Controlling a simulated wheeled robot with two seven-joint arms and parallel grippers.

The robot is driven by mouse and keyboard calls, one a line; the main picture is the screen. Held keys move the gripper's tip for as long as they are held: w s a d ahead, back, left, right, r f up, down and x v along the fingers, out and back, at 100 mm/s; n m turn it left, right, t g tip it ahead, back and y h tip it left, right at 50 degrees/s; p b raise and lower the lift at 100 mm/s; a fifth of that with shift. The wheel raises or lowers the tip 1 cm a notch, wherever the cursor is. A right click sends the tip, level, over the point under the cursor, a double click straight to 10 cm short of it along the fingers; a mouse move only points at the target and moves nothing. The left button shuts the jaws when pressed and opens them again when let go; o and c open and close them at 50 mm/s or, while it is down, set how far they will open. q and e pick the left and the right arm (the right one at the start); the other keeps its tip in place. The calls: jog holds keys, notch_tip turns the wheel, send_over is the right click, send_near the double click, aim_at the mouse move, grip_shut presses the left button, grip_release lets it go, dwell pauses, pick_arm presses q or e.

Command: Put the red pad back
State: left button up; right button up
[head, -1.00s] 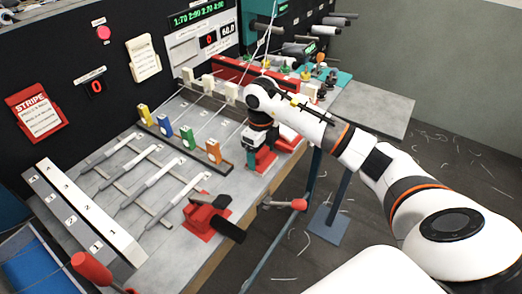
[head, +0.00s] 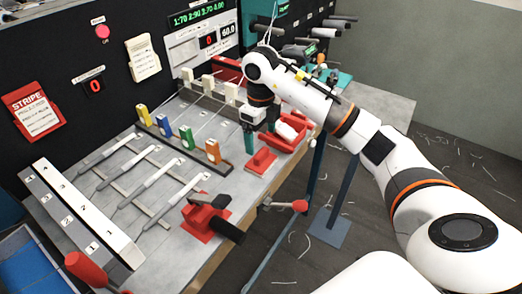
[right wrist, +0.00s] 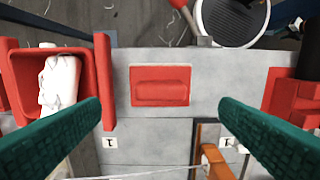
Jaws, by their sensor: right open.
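The red pad (head: 261,160) lies flat on the grey table near its front edge, right of the orange block. In the right wrist view the pad (right wrist: 160,86) is a red rectangle with a raised middle bar, centred ahead of the fingers. My right gripper (head: 248,140) is above the table, just behind and left of the pad. Its two green fingers (right wrist: 160,112) are spread wide with nothing between them, apart from the pad. My left gripper is not in view.
A red bin (right wrist: 22,60) with a white bundle (right wrist: 60,82) stands beside the pad. Blocks in several colours, including an orange one (head: 213,151), stand on a rail left of it. A red clamp (head: 205,216) sits at the front edge. Bare table surrounds the pad.

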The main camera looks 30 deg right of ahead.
aim_at(261, 152)
notch_tip(261, 152, up, 5)
jog(key=shift+r, duration=0.2)
dwell(0.6)
